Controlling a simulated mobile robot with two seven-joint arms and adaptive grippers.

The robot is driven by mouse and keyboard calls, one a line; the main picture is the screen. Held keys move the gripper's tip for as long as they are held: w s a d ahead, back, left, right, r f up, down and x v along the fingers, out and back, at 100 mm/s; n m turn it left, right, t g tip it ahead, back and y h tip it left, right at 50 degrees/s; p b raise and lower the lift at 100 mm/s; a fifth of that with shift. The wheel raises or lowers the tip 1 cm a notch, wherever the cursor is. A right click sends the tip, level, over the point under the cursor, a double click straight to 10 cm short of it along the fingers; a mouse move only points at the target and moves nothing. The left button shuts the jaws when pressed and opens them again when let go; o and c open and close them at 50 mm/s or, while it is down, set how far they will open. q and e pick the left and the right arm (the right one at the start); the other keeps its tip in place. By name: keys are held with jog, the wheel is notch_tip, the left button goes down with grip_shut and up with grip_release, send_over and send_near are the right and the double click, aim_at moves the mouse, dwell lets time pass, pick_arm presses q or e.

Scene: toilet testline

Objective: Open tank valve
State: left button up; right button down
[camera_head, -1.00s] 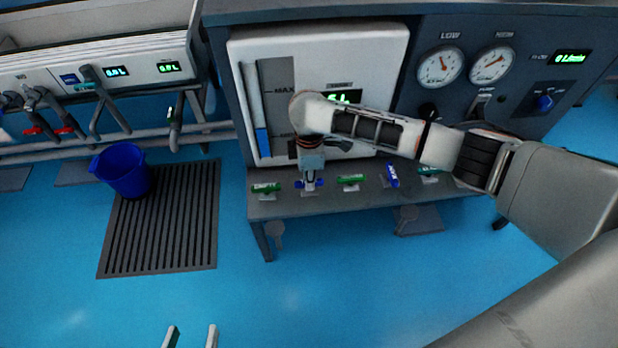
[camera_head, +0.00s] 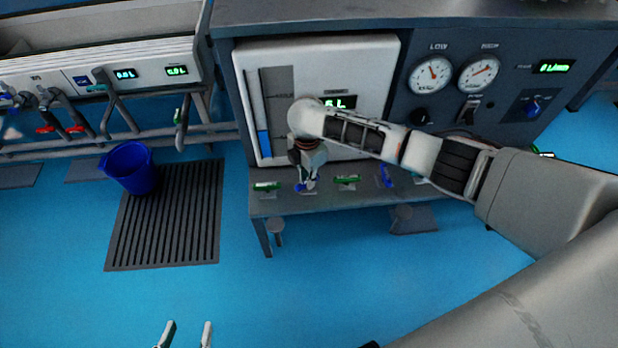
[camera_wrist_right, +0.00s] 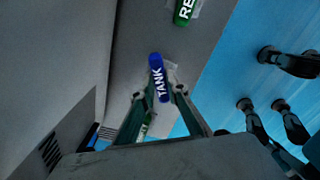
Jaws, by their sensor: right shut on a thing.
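The blue tank valve handle (camera_wrist_right: 158,80), lettered TANK, lies between the fingers of my right gripper (camera_wrist_right: 158,96) in the right wrist view. In the head view my right gripper (camera_head: 307,183) reaches down to the low shelf below the white tank panel (camera_head: 365,62), tilted, and is shut on the blue handle, which is mostly covered there. My left gripper (camera_head: 187,335) shows at the bottom edge with its two fingers apart and nothing between them.
Green handles (camera_head: 347,180) and another blue handle (camera_head: 385,176) sit along the grey shelf (camera_head: 330,205). A green handle lettered RE (camera_wrist_right: 185,10) is near the tank handle. A blue bucket (camera_head: 130,168) stands on the floor grate at left. Open floor lies in front.

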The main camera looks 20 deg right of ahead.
jog(key=shift+n, duration=0.8)
pick_arm(q)
jog(key=shift+s+a+f, duration=0.25)
jog(key=shift+a+f, duration=0.05)
jog(key=shift+a, duration=0.05)
pick_arm(e)
jog(key=shift+f, duration=0.1)
jog(key=shift+n, duration=0.3)
pick_arm(q)
jog(key=shift+w+d+r, duration=0.1)
jog(key=shift+w, duration=0.05)
pick_arm(e)
jog(key=shift+s, duration=0.1)
jog(key=c, duration=2)
grip_release()
jog(key=shift+f, duration=0.1)
jog(key=shift+r, duration=0.4)
notch_tip(320, 180, up, 11)
jog(key=shift+r, duration=0.2)
